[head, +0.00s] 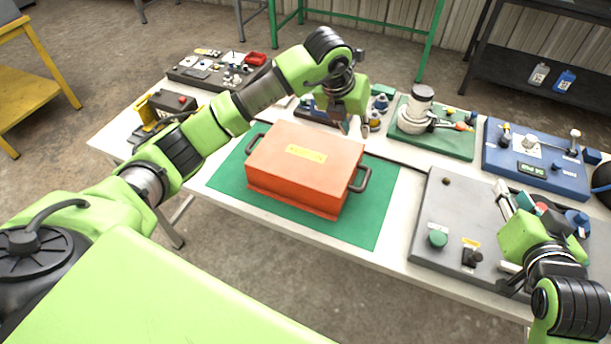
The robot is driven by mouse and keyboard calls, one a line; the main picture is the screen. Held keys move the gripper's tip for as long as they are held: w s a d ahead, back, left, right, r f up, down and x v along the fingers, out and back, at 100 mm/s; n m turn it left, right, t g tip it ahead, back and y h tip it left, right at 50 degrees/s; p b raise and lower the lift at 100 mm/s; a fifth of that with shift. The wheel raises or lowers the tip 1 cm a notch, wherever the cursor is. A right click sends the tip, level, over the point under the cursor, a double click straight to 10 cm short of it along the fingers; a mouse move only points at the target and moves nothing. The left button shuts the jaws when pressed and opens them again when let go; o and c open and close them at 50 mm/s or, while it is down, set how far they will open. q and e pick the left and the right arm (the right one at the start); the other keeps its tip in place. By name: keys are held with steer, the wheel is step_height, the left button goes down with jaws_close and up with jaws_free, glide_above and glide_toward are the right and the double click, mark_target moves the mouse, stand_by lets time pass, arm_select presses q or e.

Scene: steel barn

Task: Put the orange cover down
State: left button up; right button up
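The orange cover (300,165) is a box-shaped lid with a yellow label on top and a black handle at each end. It sits level on the green mat (235,180) on the table, with mat showing around it. My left gripper (354,129) points down just beyond the cover's far right edge, apart from both handles. Its two fingers stand apart with nothing between them. My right gripper (514,194) is over the grey panel at the right, away from the cover. Its fingers look apart and hold nothing that I can see.
The white table (385,232) carries a dark control panel (215,70) at the back left. A green board with a grey-white fixture (420,110) and a blue panel (535,160) stand at the back right. The grey panel (430,210) fills the right front.

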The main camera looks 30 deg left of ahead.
steer(key=shift+v, duration=1.2)
steer(key=shift+a, duration=0.1)
